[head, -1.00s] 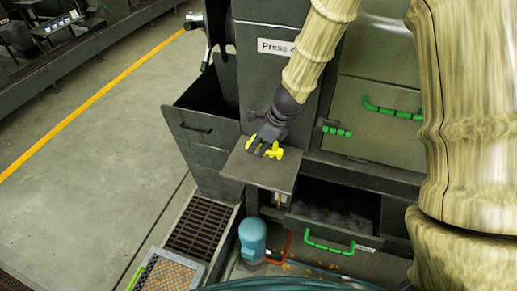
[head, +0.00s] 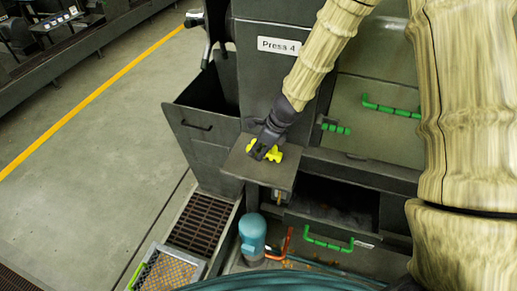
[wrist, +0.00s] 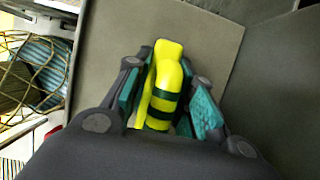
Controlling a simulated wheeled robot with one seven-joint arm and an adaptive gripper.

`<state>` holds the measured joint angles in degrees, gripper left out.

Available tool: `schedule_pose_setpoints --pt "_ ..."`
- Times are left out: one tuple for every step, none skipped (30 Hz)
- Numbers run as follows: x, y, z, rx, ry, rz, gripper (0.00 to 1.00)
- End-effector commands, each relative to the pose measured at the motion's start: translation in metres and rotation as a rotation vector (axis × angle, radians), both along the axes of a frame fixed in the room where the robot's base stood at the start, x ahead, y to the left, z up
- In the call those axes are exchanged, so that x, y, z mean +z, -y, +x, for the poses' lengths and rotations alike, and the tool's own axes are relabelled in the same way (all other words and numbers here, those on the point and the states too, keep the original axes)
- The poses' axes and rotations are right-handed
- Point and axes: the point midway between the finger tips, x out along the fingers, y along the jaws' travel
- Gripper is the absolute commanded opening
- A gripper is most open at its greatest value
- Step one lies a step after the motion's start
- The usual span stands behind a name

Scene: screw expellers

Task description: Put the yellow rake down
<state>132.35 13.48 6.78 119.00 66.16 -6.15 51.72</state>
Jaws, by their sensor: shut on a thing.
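The yellow rake (head: 277,154) is at the small grey shelf (head: 248,166) on the front of Press 4. In the wrist view the yellow rake (wrist: 166,85), with dark green bands, lies between the teal pads of my gripper (wrist: 165,92). In the head view my gripper (head: 266,153) points down over the shelf and is shut on the rake. The flat shelf plate (wrist: 215,45) shows close behind the rake in the wrist view. I cannot tell whether the rake touches the shelf. Part of the rake is hidden by my fingers.
An open dark bin (head: 200,130) stands left of the shelf. A drawer with a green handle (head: 328,243) is below right. A blue cylinder (head: 252,238) and a floor grate (head: 200,223) are below. The press panel (head: 262,80) rises behind.

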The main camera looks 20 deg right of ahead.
Motion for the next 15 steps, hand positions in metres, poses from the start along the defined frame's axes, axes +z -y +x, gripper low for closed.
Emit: schedule_pose_setpoints --pt "-0.0021 -0.0001 0.0001 0.0 0.001 0.001 0.0" --pt "-0.0011 -0.0001 0.0001 0.0 0.0 0.0 0.3" --pt "-0.0009 -0.0001 0.0 0.0 0.0 0.0 0.37" --pt "-0.0009 -0.0001 0.0 0.0 0.0 0.0 0.43" --pt "-0.001 0.0 0.0 0.0 0.0 0.0 0.46" --pt "-0.001 0.0 0.0 0.0 0.0 0.0 0.46" --pt "-0.001 0.0 0.0 0.0 0.0 0.0 0.46" --pt "-0.001 0.0 0.0 0.0 0.0 0.0 0.46" --pt "-0.001 0.0 0.0 0.0 0.0 0.0 0.46" --pt "-0.001 0.0 0.0 0.0 0.0 0.0 0.46" --pt "-0.001 0.0 0.0 0.0 0.0 0.0 0.46" --pt "-0.001 0.0 0.0 0.0 0.0 0.0 0.46" --pt "-0.0008 0.0 0.0 0.0 0.0 0.0 0.46" --pt "-0.0002 0.0 0.0 0.0 0.0 0.0 0.46" --pt "0.0012 0.0 0.0001 0.0 0.0 0.0 0.46"
